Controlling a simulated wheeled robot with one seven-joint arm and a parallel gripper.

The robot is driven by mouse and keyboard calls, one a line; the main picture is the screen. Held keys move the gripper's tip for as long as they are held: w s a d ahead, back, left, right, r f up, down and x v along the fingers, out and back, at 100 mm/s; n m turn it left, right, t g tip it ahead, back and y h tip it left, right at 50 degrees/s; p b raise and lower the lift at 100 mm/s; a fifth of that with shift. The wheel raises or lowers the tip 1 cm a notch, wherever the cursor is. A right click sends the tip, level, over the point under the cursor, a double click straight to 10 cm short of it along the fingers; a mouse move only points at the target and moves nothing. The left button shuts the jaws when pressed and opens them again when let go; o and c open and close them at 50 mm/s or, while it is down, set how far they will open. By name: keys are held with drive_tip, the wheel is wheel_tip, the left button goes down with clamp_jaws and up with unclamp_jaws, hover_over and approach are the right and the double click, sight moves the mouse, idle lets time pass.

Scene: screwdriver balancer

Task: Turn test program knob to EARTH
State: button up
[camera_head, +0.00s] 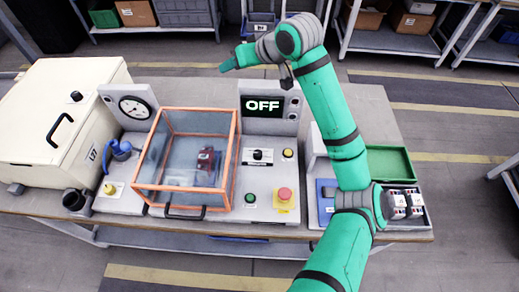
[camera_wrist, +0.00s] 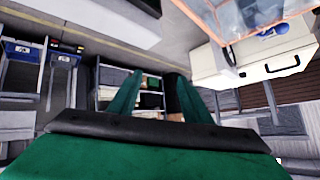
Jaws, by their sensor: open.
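A black knob (camera_head: 257,155) sits on the grey test panel, below a display (camera_head: 263,105) that reads OFF. The label around the knob is too small to read, so I cannot tell its setting. My gripper (camera_head: 226,66) is raised behind and above the bench, to the upper left of the display in the head view and well apart from the knob. In the wrist view my gripper (camera_wrist: 162,95) has its two green fingers spread, with nothing between them. The knob does not show in the wrist view.
An orange-framed clear box (camera_head: 187,160) stands left of the knob. A red stop button (camera_head: 284,195) and a green button (camera_head: 250,198) are in front. A cream case (camera_head: 45,130) is at far left. A green tray (camera_head: 390,163) lies right, behind my arm.

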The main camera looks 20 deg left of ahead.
drive_tip(key=s+d+f+n+g+h, duration=0.1)
drive_tip(key=s+d+n+g+h, duration=0.2)
drive_tip(key=s+h, duration=0.25)
drive_tip(key=n+g+h, duration=0.2)
drive_tip(key=h, duration=0.1)
approach(257, 152)
drive_tip(key=f, duration=0.8)
drive_tip(key=shift+s+a+f, duration=0.1)
drive_tip(key=shift+s+f, duration=0.15)
drive_tip(key=shift+f, duration=0.1)
drive_tip(key=shift+c, duration=0.7)
drive_tip(key=c, duration=0.9)
